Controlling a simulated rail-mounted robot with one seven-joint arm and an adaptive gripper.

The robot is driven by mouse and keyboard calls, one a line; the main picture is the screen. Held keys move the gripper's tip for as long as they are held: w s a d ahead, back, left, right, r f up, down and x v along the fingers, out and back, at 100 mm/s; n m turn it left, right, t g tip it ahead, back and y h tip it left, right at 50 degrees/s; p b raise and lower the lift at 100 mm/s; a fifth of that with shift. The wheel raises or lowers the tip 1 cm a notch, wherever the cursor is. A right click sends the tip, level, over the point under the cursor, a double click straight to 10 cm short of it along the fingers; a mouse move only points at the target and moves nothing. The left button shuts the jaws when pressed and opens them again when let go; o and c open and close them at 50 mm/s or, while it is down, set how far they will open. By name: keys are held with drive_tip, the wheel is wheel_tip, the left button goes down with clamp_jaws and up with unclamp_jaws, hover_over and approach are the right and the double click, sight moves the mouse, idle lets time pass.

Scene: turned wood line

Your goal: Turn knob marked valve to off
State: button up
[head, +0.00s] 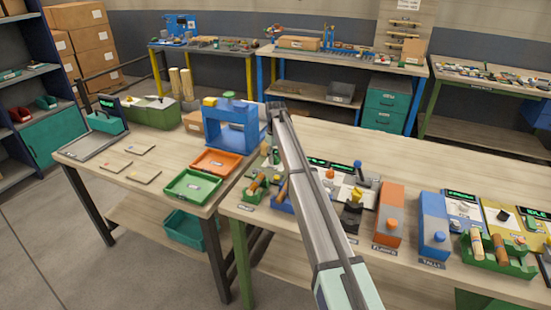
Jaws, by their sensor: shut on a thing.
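No label reading "valve" can be made out, so I cannot tell which knob it is. Several knobs stand on the right-hand bench: an orange-red knob (329,174), a blue knob (357,165), a yellow knob (354,194) with dark parts, and a black knob (504,215) by a lit display. An orange box (391,203) and a blue box (432,215) also bear knobs of their own colour. My grey arm crosses the middle of the view and covers part of the bench. My gripper's fingers cannot be made out, nor what they touch.
A blue frame (231,128) stands behind an orange tray (215,162) and a green tray (192,186) on the left bench. A green bin (497,262) holds turned wood pieces at the right. The right bench's back strip is mostly bare.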

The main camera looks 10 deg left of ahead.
sight(275, 157)
drive_tip(key=shift+f, duration=0.1)
idle(0.3)
drive_tip(key=o, duration=1.1)
drive_tip(key=shift+o, duration=0.2)
wheel_tip(275, 157, up, 12)
